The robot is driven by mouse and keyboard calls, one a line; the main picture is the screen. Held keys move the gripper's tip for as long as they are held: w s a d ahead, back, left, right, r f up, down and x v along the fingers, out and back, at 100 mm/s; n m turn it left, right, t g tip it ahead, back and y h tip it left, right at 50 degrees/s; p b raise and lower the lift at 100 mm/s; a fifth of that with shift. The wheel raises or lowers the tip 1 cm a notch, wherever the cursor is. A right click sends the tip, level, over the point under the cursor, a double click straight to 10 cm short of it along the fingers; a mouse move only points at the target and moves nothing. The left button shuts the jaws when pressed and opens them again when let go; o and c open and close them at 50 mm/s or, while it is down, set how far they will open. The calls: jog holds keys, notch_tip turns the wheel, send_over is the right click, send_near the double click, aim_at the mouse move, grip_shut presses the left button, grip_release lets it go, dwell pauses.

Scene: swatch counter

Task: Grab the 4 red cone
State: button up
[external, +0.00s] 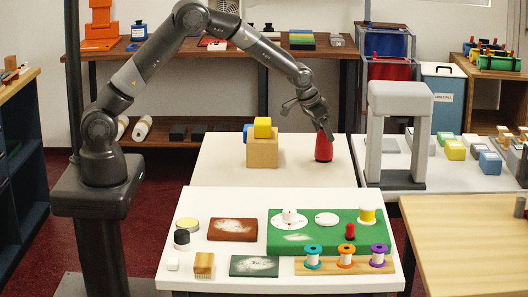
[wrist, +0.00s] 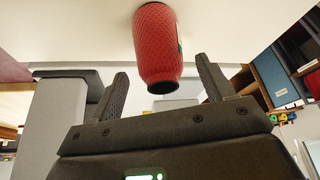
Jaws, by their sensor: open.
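The red cone (external: 323,148) stands upright on the white rear table, right of its middle. It also shows in the wrist view (wrist: 158,45), where it appears upside down, with a dark opening at its narrow end and a dark mark on its side. My gripper (external: 308,122) is at the upper part of the cone. In the wrist view my gripper (wrist: 160,72) is open, and the cone's narrow end lies between the two spread fingers, with space on both sides. I cannot tell whether a finger touches it.
A wooden block (external: 262,152) with yellow and blue cubes stands left of the cone. A grey arch (external: 399,100) stands to the right. The front table holds a green board (external: 280,245) and several thread spools. The rear table is clear around the cone.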

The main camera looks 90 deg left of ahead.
aim_at(326, 141)
jog(key=x, duration=0.4)
jog(key=shift+s+f, duration=0.1)
jog(key=shift+f, duration=0.2)
jog(key=shift+c, duration=0.4)
jog(key=c, duration=1)
